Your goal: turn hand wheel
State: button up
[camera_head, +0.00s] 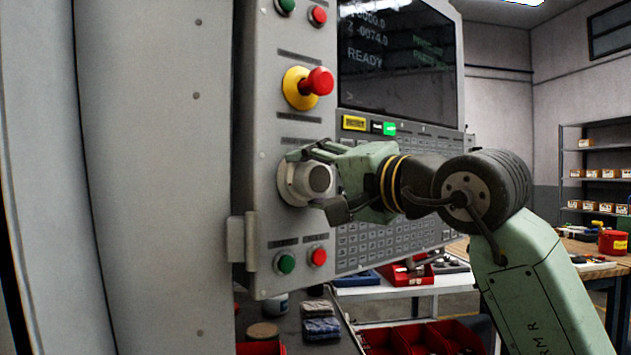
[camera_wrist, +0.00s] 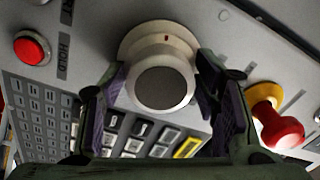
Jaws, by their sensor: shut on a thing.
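The hand wheel (camera_head: 318,179) is a round light knob with a grey face on the side panel of the machine control, below the red-and-yellow emergency stop. It also shows in the wrist view (camera_wrist: 161,86), with a small orange-brown mark on its base ring. My gripper (camera_head: 326,176) reaches it from the right, one finger above and one below. In the wrist view my gripper (camera_wrist: 163,95) has a purple-padded finger on each side of the knob. It is shut on the hand wheel. Parts of the wheel's sides are hidden by the fingers.
The emergency stop (camera_head: 308,87) sticks out just above my gripper. A green button (camera_head: 286,263) and a red button (camera_head: 318,256) sit below. The keypad (camera_head: 375,238) and screen (camera_head: 397,60) are to the right. Red bins (camera_head: 425,338) stand lower down.

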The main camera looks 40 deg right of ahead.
jog(key=shift+r+n, duration=0.1)
jog(key=shift+n, duration=2)
jog(key=o, duration=0.9)
jog(key=shift+c, duration=0.2)
jog(key=s, duration=1.2)
jog(key=shift+a, duration=0.15)
